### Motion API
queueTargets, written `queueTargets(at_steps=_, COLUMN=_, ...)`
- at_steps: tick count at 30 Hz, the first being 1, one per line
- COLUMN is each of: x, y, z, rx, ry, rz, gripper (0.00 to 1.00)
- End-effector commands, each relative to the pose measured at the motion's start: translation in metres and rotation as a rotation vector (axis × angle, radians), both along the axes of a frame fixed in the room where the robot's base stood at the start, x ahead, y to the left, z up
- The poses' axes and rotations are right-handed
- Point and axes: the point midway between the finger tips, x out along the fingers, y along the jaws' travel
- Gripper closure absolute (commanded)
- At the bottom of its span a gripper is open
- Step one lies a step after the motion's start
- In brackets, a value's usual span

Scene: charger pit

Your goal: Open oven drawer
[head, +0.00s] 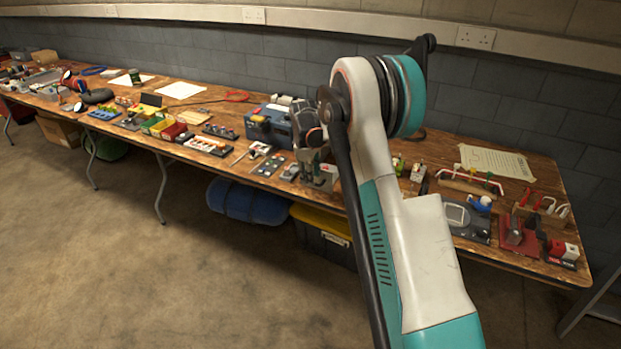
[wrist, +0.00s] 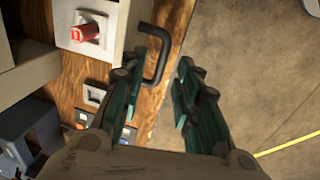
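A small pale box with a black U-shaped handle (wrist: 163,52) is at the top of the wrist view; I take it for the oven drawer. A light panel with a red cylinder (wrist: 86,32) shows at the box's left. My gripper (wrist: 157,68) is open, with its dark green fingers on either side of the handle's outer bend. No clear contact between fingers and handle shows. In the head view my gripper (head: 312,150) is above the bench's front edge, over a small pale unit (head: 322,178). The handle cannot be made out there.
The wooden bench (head: 215,150) carries many small items. A blue case (head: 272,125) stands just left of my gripper. The concrete floor (head: 150,270) in front is clear.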

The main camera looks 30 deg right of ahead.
Motion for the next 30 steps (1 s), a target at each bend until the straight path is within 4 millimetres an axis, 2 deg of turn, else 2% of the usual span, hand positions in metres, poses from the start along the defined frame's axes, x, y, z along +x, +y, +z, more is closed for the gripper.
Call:
queueTargets(at_steps=9, x=-0.007, y=0.009, z=0.064, rx=0.000, ry=0.000, rz=0.000, gripper=0.70)
queueTargets(at_steps=15, x=-0.010, y=0.013, z=0.089, rx=0.000, ry=0.000, rz=0.000, gripper=0.70)
queueTargets(at_steps=19, x=-0.011, y=0.014, z=0.096, rx=0.000, ry=0.000, rz=0.000, gripper=0.70)
queueTargets(at_steps=30, x=-0.011, y=0.014, z=0.096, rx=0.000, ry=0.000, rz=0.001, gripper=0.70)
